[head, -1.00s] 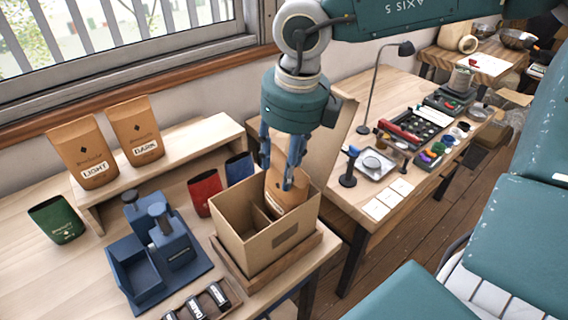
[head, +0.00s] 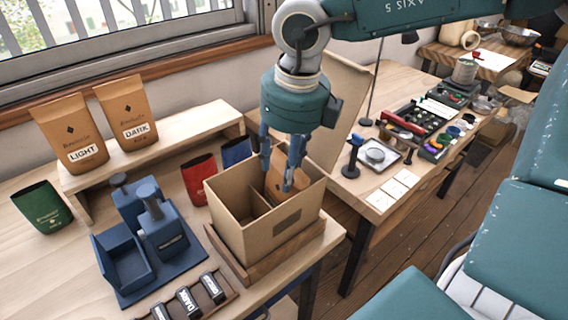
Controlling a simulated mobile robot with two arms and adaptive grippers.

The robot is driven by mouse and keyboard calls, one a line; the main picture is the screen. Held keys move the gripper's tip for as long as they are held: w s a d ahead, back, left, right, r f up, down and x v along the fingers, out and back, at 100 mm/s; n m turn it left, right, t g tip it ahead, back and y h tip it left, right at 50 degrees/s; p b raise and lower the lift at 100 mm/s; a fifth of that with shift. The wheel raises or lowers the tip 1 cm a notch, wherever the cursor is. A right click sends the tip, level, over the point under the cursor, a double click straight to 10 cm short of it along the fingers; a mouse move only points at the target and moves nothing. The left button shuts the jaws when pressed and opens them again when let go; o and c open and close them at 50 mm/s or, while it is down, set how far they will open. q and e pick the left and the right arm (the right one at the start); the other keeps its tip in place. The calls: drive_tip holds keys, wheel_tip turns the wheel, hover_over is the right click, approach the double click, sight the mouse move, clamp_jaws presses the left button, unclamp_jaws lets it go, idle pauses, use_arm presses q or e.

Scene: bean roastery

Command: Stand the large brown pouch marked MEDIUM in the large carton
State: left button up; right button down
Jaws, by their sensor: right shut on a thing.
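The large carton (head: 228,221) is open at the top and has a divider inside. A brown pouch (head: 275,181) stands roughly upright in its right-hand part, partly below the rim. Its label is hidden, so I cannot read a marking; I cannot tell whether its base touches the carton's floor. My right gripper (head: 284,182) comes down from above, shut on the pouch's upper part, with its fingertips around the level of the rim. My left gripper is not in view.
The carton sits in a wooden tray (head: 290,254) at the bench edge. Brown LIGHT (head: 70,135) and DARK (head: 128,113) pouches stand on a shelf. A red pouch (head: 197,179) and a blue pouch (head: 236,151) are close behind the carton. A blue stamp stand (head: 130,262) is left.

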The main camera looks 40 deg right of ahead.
drive_tip(key=c, duration=0.9)
unclamp_jaws()
drive_tip(key=o, duration=0.3)
drive_tip(key=shift+o, duration=0.2)
drive_tip(key=shift+r, duration=0.15)
drive_tip(key=shift+r+p, duration=1.8)
drive_tip(key=shift+r, duration=1.65)
